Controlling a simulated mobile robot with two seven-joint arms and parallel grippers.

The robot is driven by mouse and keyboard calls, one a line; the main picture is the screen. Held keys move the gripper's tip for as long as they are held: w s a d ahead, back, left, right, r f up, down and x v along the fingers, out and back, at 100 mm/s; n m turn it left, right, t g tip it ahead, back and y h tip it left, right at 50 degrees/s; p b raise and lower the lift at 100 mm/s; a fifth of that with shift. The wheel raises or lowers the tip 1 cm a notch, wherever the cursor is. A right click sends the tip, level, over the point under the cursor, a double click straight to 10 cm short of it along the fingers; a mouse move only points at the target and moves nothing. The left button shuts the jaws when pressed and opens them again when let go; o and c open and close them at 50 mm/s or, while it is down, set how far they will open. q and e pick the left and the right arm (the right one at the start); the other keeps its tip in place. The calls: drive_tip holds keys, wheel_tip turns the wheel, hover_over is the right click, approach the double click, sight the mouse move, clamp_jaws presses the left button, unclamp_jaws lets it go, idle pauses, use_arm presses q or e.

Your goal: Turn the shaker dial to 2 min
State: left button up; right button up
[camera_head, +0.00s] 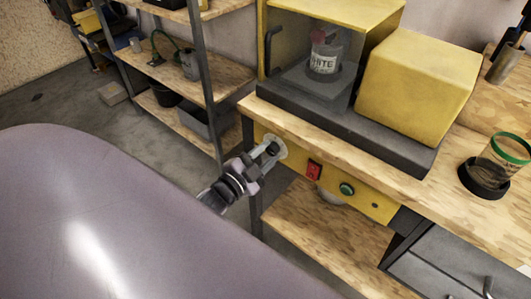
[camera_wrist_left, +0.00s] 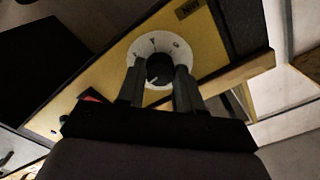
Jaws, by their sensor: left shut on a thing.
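The shaker dial (camera_head: 281,147) is on the left end of the yellow control panel under the bench top. In the left wrist view it is a white round plate (camera_wrist_left: 172,42) with dark marks and a black knob (camera_wrist_left: 159,67) at its centre. My left gripper (camera_head: 268,153) is at the dial, and its two fingers (camera_wrist_left: 157,82) sit on either side of the knob, shut on it. A "MIN" label shows upside down beside the dial. The marks are too small and partly hidden to read the setting. My right gripper is not in view.
A red switch (camera_head: 314,170) and a green button (camera_head: 347,189) are on the panel, right of the dial. Above is the yellow shaker (camera_head: 418,80) with a jar labelled "WHITE" (camera_head: 324,62). A metal shelf (camera_head: 203,75) stands to the left. A green-rimmed cup (camera_head: 505,150) is at right.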

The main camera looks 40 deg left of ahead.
use_arm(q)
drive_tip(key=shift+m, duration=1.5)
drive_tip(key=o, duration=1)
drive_tip(key=shift+o, duration=0.2)
drive_tip(key=s, duration=0.7)
drive_tip(key=shift+a, duration=0.25)
